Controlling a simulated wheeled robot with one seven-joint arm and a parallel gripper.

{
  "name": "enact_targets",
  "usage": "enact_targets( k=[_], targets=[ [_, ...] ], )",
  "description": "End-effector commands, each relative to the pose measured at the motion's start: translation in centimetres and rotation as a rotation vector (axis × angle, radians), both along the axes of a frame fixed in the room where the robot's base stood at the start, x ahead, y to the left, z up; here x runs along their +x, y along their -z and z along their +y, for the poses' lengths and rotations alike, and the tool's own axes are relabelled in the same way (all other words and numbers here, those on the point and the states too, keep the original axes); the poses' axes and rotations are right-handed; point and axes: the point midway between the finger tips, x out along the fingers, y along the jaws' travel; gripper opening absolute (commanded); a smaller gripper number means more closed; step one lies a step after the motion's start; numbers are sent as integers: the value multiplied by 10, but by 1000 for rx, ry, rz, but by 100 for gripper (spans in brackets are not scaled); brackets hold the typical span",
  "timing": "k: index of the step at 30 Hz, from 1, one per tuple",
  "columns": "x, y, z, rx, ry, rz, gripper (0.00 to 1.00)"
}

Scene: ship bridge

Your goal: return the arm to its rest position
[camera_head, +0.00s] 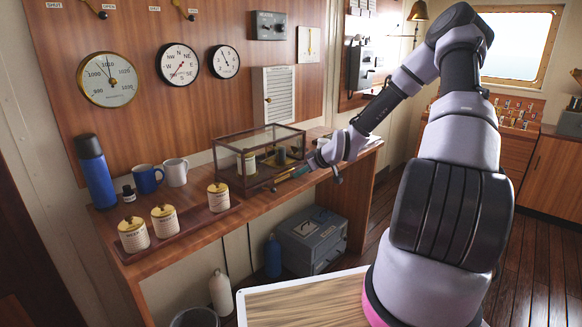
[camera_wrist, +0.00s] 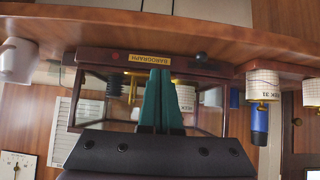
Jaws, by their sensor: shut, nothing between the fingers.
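My arm (camera_head: 455,180) is stretched out over the wooden shelf, bent at the elbow. My gripper (camera_head: 284,178) is at the front of a glass-sided case with a dark wooden base (camera_head: 246,188). In the wrist view my gripper's two teal fingers (camera_wrist: 161,95) are together and hold nothing. That view is upside down, and the fingers overlap the front of the case base, which bears a "BAROGRAPH" plate (camera_wrist: 150,58). Whether the fingertips touch the case I cannot tell.
Labelled canisters (camera_head: 164,220) stand on a tray left of the case. Mugs (camera_head: 174,171) and a blue flask (camera_head: 96,171) stand behind them. A grey box (camera_head: 311,240) and bottles are under the shelf. A wood-topped surface (camera_head: 300,302) is in front. Open floor lies at right.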

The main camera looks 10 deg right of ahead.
Motion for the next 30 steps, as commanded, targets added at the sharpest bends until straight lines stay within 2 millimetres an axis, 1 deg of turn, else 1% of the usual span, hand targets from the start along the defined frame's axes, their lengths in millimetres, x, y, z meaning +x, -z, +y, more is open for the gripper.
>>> enact_targets(
  k=[4, 8, 11, 14, 17, 20, 26, 30],
  targets=[
    [-11, 7, -8, -1, 0, -2, 0],
    [-17, 5, -11, -15, -3, 10, 0],
    [-24, -4, -13, -51, -3, 50, 0],
    [-36, -21, -19, -107, 13, 112, 0],
    [-50, -46, -26, -162, 53, 175, 0],
    [-66, -74, -33, -203, 112, 228, 0],
    [-101, -143, -42, -244, 267, 291, 0],
    [-133, -193, -42, -227, 391, 312, 0]
  ],
)
